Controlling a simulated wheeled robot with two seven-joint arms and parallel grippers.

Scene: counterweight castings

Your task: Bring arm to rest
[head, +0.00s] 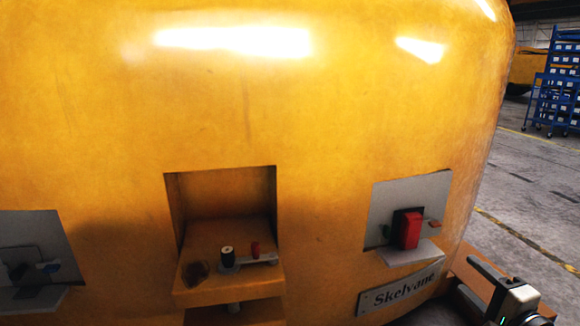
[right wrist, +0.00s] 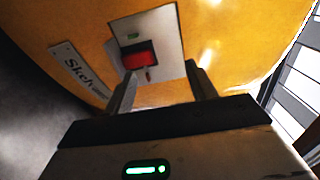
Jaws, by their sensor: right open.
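My right gripper (head: 486,286) shows at the lower right of the head view, to the right of the "Skelvane" plate and apart from the casting. In the right wrist view its two fingers (right wrist: 163,92) are spread, with nothing between them. They point toward the yellow casting (head: 330,110) and a grey panel with a red switch (head: 411,230). The same red switch (right wrist: 139,61) shows beyond the fingers in the right wrist view. My left gripper is not in either view.
A recess in the casting holds a shelf (head: 225,291) with a black-topped knob (head: 227,256) and a small red part (head: 255,249). Another grey panel (head: 32,244) is at the left. A blue rack (head: 557,85) stands far back right. Floor at the right is open.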

